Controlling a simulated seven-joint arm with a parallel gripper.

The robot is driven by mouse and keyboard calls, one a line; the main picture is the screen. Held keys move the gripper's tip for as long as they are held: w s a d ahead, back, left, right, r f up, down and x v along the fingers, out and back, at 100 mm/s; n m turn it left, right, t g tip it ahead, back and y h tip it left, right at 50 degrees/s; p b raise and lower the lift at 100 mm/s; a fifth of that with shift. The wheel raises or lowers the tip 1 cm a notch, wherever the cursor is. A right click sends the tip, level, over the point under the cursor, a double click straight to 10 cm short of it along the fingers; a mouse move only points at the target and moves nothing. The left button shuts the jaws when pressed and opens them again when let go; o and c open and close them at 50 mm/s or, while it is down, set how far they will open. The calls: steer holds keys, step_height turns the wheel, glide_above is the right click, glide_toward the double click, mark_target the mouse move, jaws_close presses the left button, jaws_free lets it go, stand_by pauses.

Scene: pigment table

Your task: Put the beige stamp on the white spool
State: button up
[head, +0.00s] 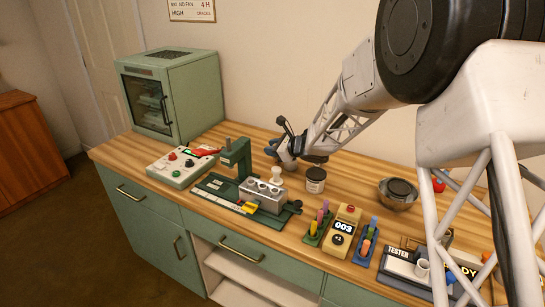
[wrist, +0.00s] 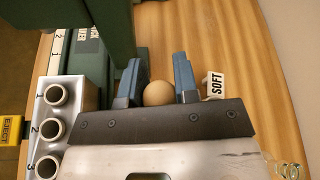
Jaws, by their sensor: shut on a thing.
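My gripper (head: 274,152) is low over the bench behind the silver block. In the wrist view its two blue fingers (wrist: 157,92) stand on either side of a round beige top, which I take to be the beige stamp (wrist: 158,93). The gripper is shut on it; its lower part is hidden. In the head view a pale, knobbed piece (head: 276,174) shows just below the gripper, at the back of the block. I cannot tell whether it is the white spool or the stamp. No other spool is clear in either view.
The silver block with numbered holes (wrist: 87,92) and the green press (head: 236,155) stand close on the left. A white SOFT tag (wrist: 215,85) is right of the fingers. A dark-lidded jar (head: 315,180) and metal bowl (head: 397,194) stand to the right, with bare wood between them.

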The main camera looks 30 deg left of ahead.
steer(key=shift+f, duration=1.7)
steer(key=shift+f, duration=0.15)
steer(key=o, duration=0.9)
steer(key=shift+v, duration=6.05)
steer(key=shift+a, duration=0.1)
